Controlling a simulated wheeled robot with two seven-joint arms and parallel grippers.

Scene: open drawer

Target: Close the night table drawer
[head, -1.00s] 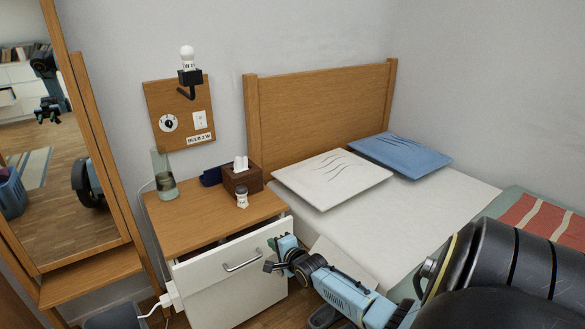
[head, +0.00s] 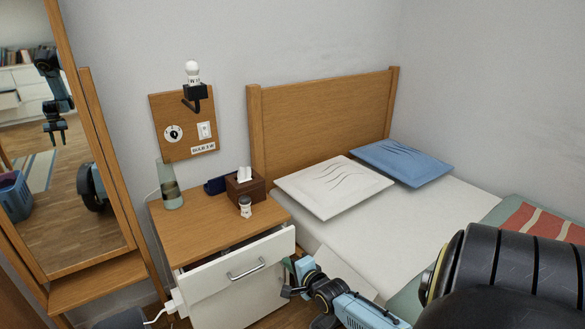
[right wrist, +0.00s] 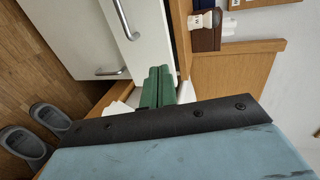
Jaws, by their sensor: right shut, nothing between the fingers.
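The night table (head: 215,218) has a wooden top and a white front. Its top drawer (head: 210,281) is pulled out, with a dark gap behind the front panel and a metal handle (head: 246,270). My right gripper (head: 292,280) is shut and empty, beside the lower right end of the drawer front. In the right wrist view the green fingers (right wrist: 158,88) lie together near the edge of the drawer front (right wrist: 148,35); I cannot tell whether they touch it. A lower handle (right wrist: 112,73) also shows there. My left gripper is outside the view.
The bed (head: 390,235) is at the right and a mirror (head: 85,180) at the left. Grey slippers (right wrist: 25,145) lie on the floor.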

